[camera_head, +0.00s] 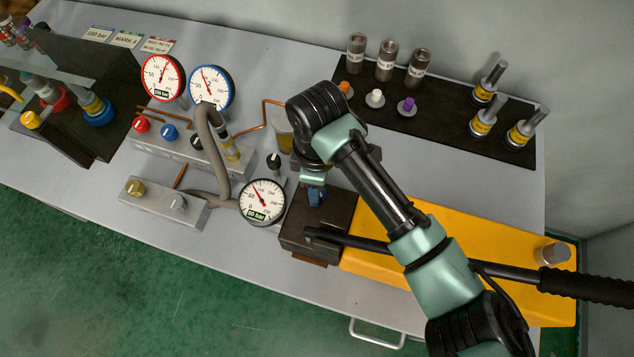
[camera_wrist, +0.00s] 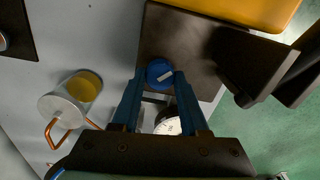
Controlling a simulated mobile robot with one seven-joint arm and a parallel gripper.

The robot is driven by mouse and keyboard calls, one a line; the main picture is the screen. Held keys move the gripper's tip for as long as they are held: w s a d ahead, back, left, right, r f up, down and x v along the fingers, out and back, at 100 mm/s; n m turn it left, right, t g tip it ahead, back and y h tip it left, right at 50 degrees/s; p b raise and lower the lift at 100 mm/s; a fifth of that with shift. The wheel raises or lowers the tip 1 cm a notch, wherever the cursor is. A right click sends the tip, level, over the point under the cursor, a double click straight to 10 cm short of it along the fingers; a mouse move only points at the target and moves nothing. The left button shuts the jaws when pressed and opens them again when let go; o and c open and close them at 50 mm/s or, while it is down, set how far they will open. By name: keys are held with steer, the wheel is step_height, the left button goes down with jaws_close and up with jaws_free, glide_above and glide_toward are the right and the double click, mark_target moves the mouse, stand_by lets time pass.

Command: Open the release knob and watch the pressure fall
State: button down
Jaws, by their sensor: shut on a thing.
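A blue knob (camera_wrist: 160,73) with a white mark sits on the dark brown pump block (camera_head: 310,225). My gripper (camera_wrist: 158,80) is shut on it, one blue finger at each side, seen from above in the wrist view. In the head view, my wrist and fingers (camera_head: 317,195) reach down to the block and hide most of the knob. A white-faced gauge (camera_head: 262,200) with a black rim, tagged 80 bar, stands left of the block. Its needle points to the upper left. In the wrist view the gauge (camera_wrist: 168,125) is partly hidden by my gripper.
The yellow pump body (camera_head: 460,260) and its long black lever (camera_head: 380,243) lie right of the block, beneath my arm. Red-rimmed (camera_head: 162,78) and blue-rimmed (camera_head: 211,88) gauges stand on the left. A dark mat (camera_head: 445,130) with fittings lies behind. A cup (camera_head: 284,133) stands close by.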

steer(key=n, duration=0.3)
steer(key=shift+n+b, duration=0.3)
steer(key=shift+b, duration=0.1)
steer(key=shift+n+b, duration=0.5)
steer(key=shift+n, duration=1.3)
steer(key=shift+c, duration=2.1)
jaws_free()
step_height(320, 180, up, 13)
